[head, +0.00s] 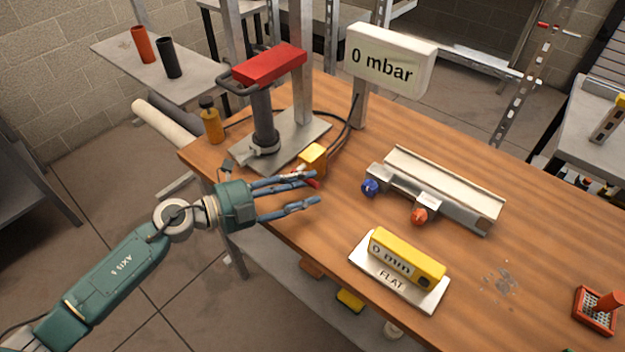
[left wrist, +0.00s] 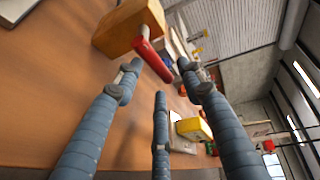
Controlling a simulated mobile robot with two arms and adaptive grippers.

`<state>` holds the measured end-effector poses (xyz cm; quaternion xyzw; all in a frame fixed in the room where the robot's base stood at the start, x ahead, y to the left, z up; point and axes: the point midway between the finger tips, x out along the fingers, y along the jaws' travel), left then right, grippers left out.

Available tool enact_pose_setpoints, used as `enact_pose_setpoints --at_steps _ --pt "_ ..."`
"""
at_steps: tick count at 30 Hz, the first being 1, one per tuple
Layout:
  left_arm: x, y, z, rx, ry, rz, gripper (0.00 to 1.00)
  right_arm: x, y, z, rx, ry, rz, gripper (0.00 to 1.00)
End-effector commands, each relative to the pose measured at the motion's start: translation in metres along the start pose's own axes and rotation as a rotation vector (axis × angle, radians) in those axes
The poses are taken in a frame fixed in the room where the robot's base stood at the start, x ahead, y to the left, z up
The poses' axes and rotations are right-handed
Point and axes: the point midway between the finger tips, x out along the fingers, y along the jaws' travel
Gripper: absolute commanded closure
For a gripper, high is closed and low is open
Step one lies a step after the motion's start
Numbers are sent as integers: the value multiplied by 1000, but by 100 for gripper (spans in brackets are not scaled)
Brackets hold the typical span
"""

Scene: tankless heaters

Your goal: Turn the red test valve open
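The red test valve handle (left wrist: 153,60) is a short red bar in front of a yellow-orange block (left wrist: 130,24) in the left wrist view. In the head view the block (head: 313,158) stands near the table's left edge, and a little of the red handle (head: 313,183) shows behind my fingers. My left gripper (head: 317,188) has its blue-grey fingers spread and reaches over the table edge. In the left wrist view the fingertips (left wrist: 160,74) lie close to the handle, with nothing held. I cannot tell whether they touch it. My right gripper is out of view.
A red-topped pump stand (head: 270,65) and an amber bottle (head: 211,122) stand behind the block. A display (head: 391,58) reads 0 mbar. A metal rail with blue and orange knobs (head: 440,196) and a yellow gauge on a plate (head: 407,258) lie to the right.

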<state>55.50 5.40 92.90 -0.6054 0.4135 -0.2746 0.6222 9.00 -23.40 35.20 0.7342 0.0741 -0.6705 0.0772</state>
Motion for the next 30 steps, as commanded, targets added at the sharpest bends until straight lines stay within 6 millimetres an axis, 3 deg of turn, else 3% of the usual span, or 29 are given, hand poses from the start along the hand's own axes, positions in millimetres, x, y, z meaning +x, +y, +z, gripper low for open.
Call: enact_pose_setpoints --at_steps 6,16,22,30 --pt "24 -1 0 -1 -1 -2 61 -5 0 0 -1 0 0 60" --pt "27 0 0 0 -1 -1 61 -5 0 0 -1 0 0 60" --pt "27 0 0 0 -1 -1 99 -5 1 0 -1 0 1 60" --pt "27 0 0 -4 0 -2 100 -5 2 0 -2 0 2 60"
